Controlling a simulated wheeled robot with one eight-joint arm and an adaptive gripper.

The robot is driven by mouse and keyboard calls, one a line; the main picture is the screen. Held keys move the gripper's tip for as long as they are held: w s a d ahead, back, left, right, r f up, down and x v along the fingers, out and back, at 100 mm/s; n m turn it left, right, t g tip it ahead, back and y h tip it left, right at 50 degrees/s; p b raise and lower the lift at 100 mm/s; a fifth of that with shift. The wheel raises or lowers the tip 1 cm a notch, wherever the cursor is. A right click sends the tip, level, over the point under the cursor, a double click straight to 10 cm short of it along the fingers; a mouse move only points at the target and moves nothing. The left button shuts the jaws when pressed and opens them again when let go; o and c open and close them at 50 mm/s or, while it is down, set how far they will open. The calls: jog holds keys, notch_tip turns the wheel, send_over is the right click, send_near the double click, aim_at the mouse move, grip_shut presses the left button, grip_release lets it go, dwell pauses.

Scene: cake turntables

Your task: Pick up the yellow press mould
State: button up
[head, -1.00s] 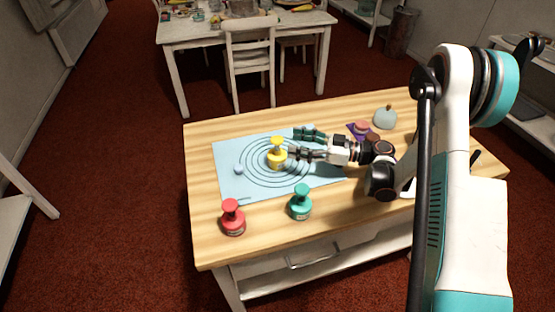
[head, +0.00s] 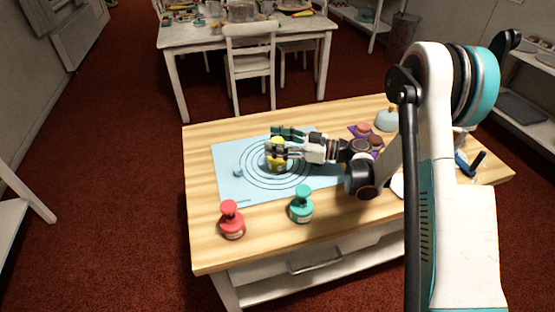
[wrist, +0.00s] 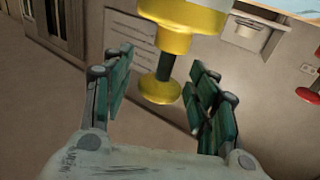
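The yellow press mould (head: 281,168) stands on the blue ringed mat (head: 228,187) on the wooden table, partly hidden behind my gripper (head: 281,149) in the head view. In the wrist view the mould (wrist: 180,20) appears at the top, with its knob and dark stem between the fingers. My gripper (wrist: 163,88) is open. One green-padded finger is on each side of the stem, with a visible gap on both sides.
A red press mould (head: 232,222) and a green press mould (head: 301,208) stand at the table's front. A small blue piece (head: 238,173) lies on the mat. Pastries (head: 363,128) and a pale jar (head: 387,120) are at the back right.

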grip_shut()
